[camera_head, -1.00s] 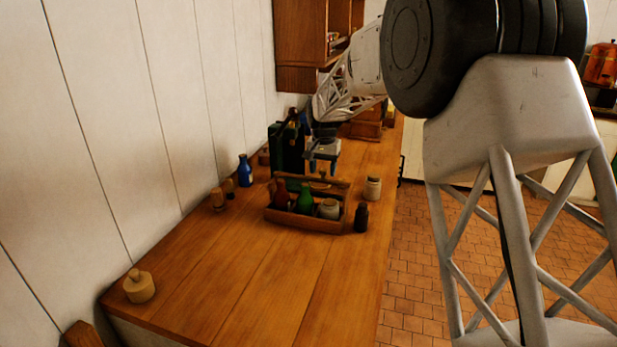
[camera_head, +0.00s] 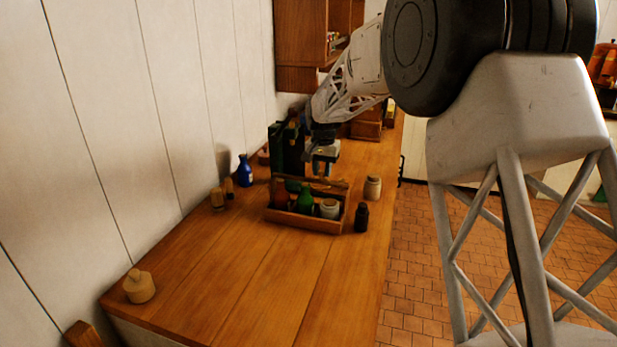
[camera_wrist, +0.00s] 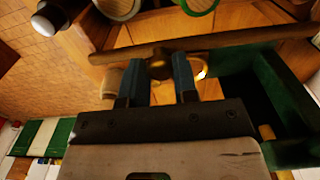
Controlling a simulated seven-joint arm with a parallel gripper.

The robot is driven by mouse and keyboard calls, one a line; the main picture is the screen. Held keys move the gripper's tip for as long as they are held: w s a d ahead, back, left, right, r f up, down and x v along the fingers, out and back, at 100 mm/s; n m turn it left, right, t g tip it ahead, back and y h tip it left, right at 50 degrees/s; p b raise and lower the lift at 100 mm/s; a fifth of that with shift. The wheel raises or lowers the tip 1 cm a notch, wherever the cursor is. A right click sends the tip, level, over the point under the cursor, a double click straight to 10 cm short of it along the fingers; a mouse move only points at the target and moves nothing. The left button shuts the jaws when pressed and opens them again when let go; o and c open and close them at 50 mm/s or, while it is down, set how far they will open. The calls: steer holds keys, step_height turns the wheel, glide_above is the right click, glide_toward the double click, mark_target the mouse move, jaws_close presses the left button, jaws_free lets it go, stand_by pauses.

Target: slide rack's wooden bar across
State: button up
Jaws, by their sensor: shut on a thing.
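A low wooden rack (camera_head: 298,222) stands on the counter in the head view, holding a red-brown bottle, a green bottle (camera_head: 305,197) and a pale jar (camera_head: 329,208). Its wooden bar (camera_wrist: 235,39) runs along the rack's far side and crosses the wrist view, slightly tilted there. A round knob (camera_wrist: 159,66) sits on the bar. My gripper (camera_wrist: 160,68) is shut on this knob, one blue finger on each side. In the head view my gripper (camera_head: 322,170) is at the rack's far edge and hides the knob.
A dark green case (camera_head: 285,147) stands close behind the rack, near my gripper. A blue bottle (camera_head: 244,171) is to the left. A cream jar (camera_head: 373,187) and a dark bottle (camera_head: 361,217) stand right of the rack. The near counter (camera_head: 250,285) is mostly clear.

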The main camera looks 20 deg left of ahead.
steer(key=shift+s, duration=1.4)
steer(key=o, duration=0.9)
steer(key=shift+r, duration=3.5)
